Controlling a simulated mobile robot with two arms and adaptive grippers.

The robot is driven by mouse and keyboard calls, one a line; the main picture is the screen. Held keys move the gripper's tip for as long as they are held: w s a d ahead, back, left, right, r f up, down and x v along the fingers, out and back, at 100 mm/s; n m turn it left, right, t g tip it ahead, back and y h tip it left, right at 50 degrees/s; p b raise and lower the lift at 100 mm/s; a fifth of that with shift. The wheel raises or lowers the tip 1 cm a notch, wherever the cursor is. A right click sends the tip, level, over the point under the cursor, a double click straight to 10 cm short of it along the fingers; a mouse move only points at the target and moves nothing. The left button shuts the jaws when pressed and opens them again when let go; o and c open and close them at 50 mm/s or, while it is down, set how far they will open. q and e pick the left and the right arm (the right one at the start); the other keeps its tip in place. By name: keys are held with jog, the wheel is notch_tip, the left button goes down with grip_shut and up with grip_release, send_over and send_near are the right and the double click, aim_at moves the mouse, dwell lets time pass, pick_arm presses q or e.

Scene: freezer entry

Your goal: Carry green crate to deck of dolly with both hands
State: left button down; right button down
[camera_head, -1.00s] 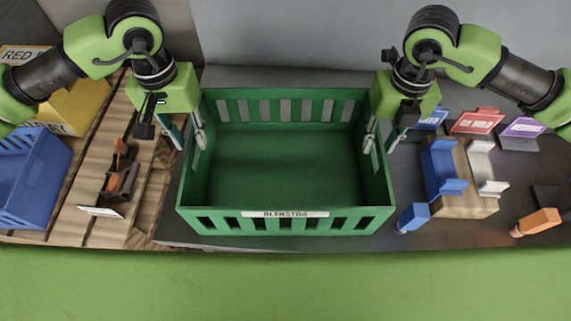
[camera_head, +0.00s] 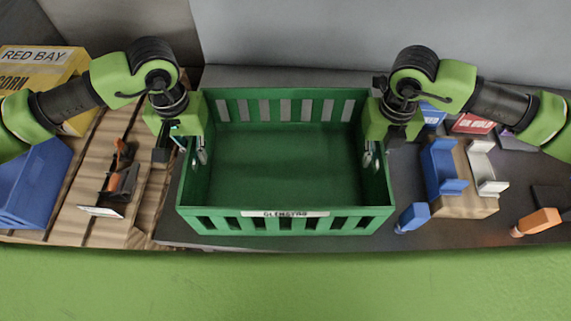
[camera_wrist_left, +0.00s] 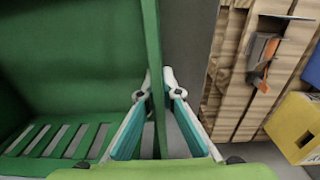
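The green crate (camera_head: 285,213) sits level and empty on a dark surface, with a white label on its front wall. It also shows in the left wrist view (camera_wrist_left: 70,60). My left gripper (camera_head: 190,148) is at the crate's left wall. In the left wrist view its fingers (camera_wrist_left: 156,85) straddle the wall, one inside and one outside, with a gap visible on the outer side. My right gripper (camera_head: 373,155) is at the right wall, one finger inside the crate; its outer finger is partly hidden. I cannot identify the dolly or its deck in these views.
Left are slatted wood (camera_head: 80,222) with a dark orange-handled item (camera_head: 121,180), a blue bin (camera_head: 32,185) and a yellow box (camera_head: 72,68). Right are a wooden block with blue and white brackets (camera_head: 462,207), a blue piece (camera_head: 412,217) and an orange piece (camera_head: 537,222). A grey wall (camera_head: 300,40) stands behind.

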aim_at(190, 141)
pick_arm(q)
jog(key=shift+w+r, duration=0.1)
jog(key=shift+r, duration=0.05)
pick_arm(e)
jog(key=shift+w+r, duration=0.1)
jog(key=shift+r, duration=0.05)
